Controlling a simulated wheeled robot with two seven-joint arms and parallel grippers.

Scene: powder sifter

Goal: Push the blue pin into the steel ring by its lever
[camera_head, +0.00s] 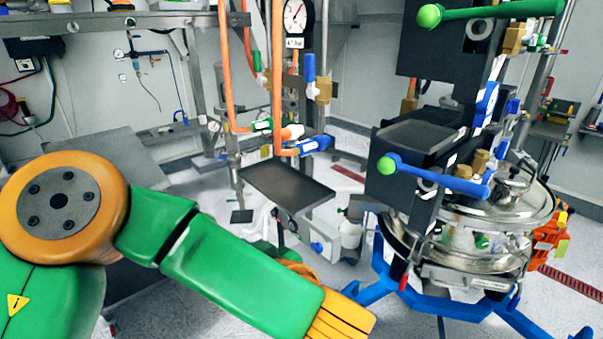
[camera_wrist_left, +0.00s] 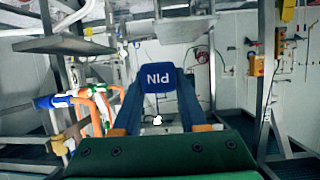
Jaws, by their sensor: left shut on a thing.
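The blue pin's block-like end (camera_wrist_left: 158,79), with the white letters PIN upside down, shows in the left wrist view. My left gripper (camera_wrist_left: 160,98) is shut on it, with one dark finger on each side. The rest of the pin and its lever cannot be made out. In the head view my green left arm crosses the lower left, and neither its gripper nor the pin can be made out there. A round steel vessel (camera_head: 490,210) with a shiny rim stands at the right. I cannot tell which part is the steel ring. My right gripper is not in view.
Black housings with a blue lever (camera_head: 440,178) and a green lever (camera_head: 490,11) stand over the vessel. Blue legs (camera_head: 375,262) spread beneath it. A dark tray (camera_head: 287,187) and orange pipes (camera_head: 278,80) are in the middle. Floor shows between tray and vessel.

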